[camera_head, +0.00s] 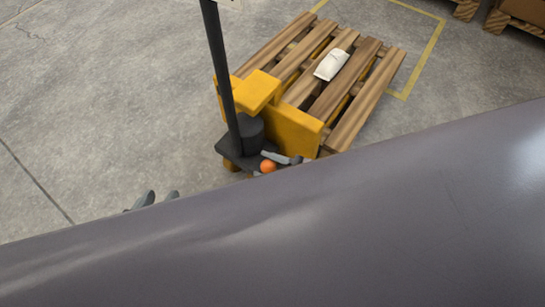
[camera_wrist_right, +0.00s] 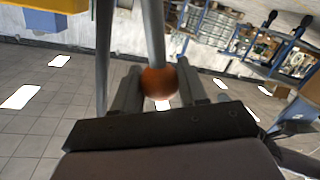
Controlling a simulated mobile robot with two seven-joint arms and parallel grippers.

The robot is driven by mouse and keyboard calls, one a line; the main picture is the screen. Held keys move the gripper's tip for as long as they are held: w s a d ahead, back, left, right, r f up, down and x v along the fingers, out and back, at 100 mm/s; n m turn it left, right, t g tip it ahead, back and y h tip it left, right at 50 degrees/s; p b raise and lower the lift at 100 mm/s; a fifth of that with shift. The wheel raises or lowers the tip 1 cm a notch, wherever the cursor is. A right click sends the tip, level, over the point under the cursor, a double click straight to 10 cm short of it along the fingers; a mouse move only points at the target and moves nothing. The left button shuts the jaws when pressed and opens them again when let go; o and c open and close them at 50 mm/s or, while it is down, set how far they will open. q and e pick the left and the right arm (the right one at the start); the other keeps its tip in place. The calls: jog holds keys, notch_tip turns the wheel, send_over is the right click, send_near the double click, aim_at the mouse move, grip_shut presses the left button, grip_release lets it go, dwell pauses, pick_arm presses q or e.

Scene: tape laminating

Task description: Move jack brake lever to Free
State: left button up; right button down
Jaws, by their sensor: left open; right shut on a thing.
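The yellow pallet jack (camera_head: 293,130) stands with its forks under a wooden pallet, and its dark upright handle (camera_head: 219,62) rises at the left. The brake lever's orange ball knob (camera_head: 268,166) is low by the black base of the jack. My right gripper (camera_head: 282,160) is at the knob. In the right wrist view, my right gripper (camera_wrist_right: 159,92) is shut on the orange knob (camera_wrist_right: 158,82), with a grey rod rising from it. My left gripper (camera_head: 152,199) is open and empty, left of the jack.
The wooden pallet (camera_head: 347,115) carries a white packet (camera_head: 331,64). Yellow floor lines (camera_head: 434,42) run behind it, and more pallets (camera_head: 517,20) stand at the top right. The concrete floor (camera_head: 100,100) at the left is clear.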

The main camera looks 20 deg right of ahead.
pick_arm(q)
jog(key=shift+s, duration=0.1)
pick_arm(e)
jog(key=shift+s+a, duration=0.3)
jog(key=shift+a, duration=0.05)
jog(key=c, duration=0.7)
grip_release()
jog(key=shift+a+r, duration=0.1)
jog(key=shift+o, duration=0.2)
jog(key=shift+s+d, duration=0.1)
jog(key=shift+d, duration=0.2)
pick_arm(q)
jog(key=shift+s+a+r+y+p, duration=0.2)
jog(key=shift+s+a+y+p, duration=0.15)
jog(key=shift+a+p, duration=0.4)
pick_arm(e)
jog(key=v, duration=0.6)
jog(key=shift+s+d, duration=0.2)
jog(key=shift+s, duration=0.05)
pick_arm(q)
jog(key=shift+d, duration=0.1)
